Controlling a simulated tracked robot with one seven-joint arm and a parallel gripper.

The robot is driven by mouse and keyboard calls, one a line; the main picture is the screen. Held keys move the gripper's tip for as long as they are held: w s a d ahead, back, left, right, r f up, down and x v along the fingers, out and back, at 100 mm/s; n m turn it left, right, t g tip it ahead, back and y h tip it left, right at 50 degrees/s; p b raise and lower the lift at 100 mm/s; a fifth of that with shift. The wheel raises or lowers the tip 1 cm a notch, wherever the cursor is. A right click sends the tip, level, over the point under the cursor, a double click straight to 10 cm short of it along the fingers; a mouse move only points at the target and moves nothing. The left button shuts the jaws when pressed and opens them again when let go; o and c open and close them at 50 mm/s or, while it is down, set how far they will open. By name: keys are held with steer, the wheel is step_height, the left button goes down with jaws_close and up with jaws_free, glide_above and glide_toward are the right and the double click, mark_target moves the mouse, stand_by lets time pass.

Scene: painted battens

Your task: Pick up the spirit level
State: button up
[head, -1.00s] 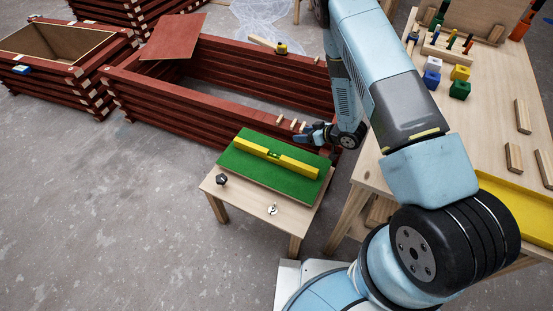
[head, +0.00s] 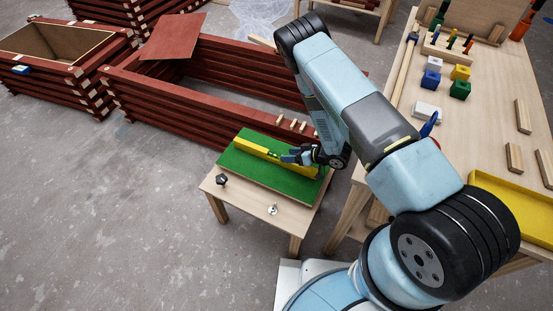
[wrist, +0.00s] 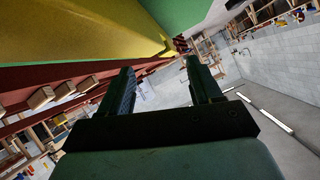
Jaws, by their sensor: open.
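The yellow spirit level (head: 250,145) lies on a green board (head: 250,170) on a small wooden table (head: 210,186). In the head view my gripper (head: 291,156) is over the right half of the level and covers part of it. In the wrist view the level (wrist: 85,30) is large and close at the upper left, beside the fingers. My gripper (wrist: 160,68) is open there, with nothing between its two fingers. I cannot tell whether a finger touches the level.
A workbench (head: 480,140) with blocks and a yellow tray (head: 490,205) is at the right. Floor at the left is clear.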

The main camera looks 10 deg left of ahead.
mark_target(277, 155)
steer(key=shift+x, duration=3.05)
steer(key=shift+c, duration=0.5)
jaws_close()
